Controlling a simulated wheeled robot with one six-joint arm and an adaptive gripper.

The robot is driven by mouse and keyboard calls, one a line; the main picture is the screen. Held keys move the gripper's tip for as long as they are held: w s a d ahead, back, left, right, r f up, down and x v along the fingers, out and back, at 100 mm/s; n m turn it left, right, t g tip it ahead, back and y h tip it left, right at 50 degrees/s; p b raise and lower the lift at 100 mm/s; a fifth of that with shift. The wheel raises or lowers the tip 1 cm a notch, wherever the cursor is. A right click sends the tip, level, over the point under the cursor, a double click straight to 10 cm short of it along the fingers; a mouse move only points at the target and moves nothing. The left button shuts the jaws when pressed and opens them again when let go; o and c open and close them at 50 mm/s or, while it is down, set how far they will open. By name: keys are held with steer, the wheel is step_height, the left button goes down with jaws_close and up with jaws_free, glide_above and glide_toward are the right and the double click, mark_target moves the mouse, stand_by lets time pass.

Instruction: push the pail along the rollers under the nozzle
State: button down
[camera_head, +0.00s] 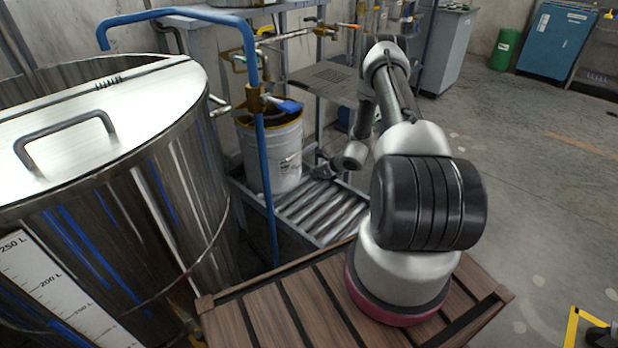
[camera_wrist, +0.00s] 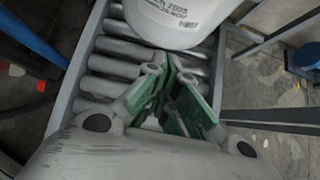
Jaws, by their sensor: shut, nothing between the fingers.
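The white pail (camera_head: 273,156) stands upright on the roller track (camera_head: 322,212) in the head view, left of my gripper. Its rim and contents are stained yellow-brown. A blue-handled nozzle or valve (camera_head: 287,105) shows at the pail's top edge, on the yellow pipework. My gripper (camera_head: 322,172) is shut and empty, low over the rollers beside the pail. In the wrist view my green-padded fingers (camera_wrist: 172,98) point towards the pail's lower wall (camera_wrist: 180,18); I cannot tell if they touch it. The rollers (camera_wrist: 110,66) show beneath.
A large steel tank (camera_head: 120,180) with a lid fills the left. A blue pipe (camera_head: 262,150) stands between it and the rollers. A metal rack (camera_head: 322,78) stands behind. The floor at right (camera_head: 545,190) is largely clear, with a blue cabinet (camera_head: 556,40) farther back.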

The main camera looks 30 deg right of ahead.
steer(key=v, duration=0.2)
steer(key=shift+s+r, duration=0.2)
steer(key=shift+s, duration=0.05)
